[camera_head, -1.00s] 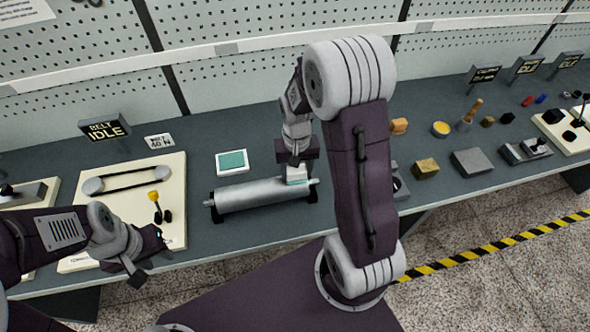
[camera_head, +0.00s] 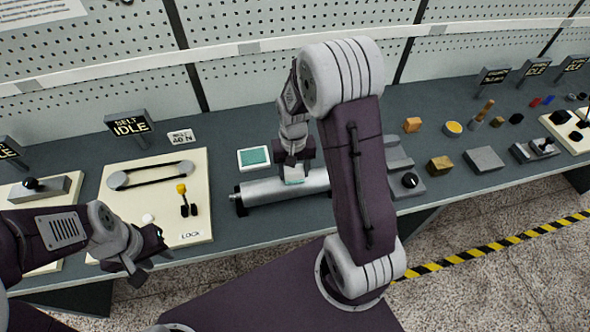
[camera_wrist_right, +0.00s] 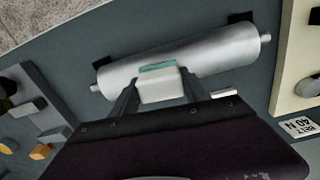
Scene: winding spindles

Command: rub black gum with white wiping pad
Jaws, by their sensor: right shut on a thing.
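A silver roller (camera_head: 262,192) lies between black end supports on the bench; it also shows in the wrist view (camera_wrist_right: 215,52). My right gripper (camera_head: 293,166) is shut on the white wiping pad (camera_wrist_right: 163,90), which has a teal face. The pad (camera_head: 293,175) is at the middle of the roller, its teal side toward the metal; whether it touches is hard to tell. I see no black gum on the visible roller surface; the part under the pad is hidden. My left gripper (camera_head: 148,258) is low at the bench's front edge, away from the roller; its jaws are unclear.
A white tray with a teal top (camera_head: 254,157) sits just behind the roller. A cream board (camera_head: 150,215) with a black belt is to the left. A grey device with a black knob (camera_head: 410,181) is to the right, with several small blocks beyond.

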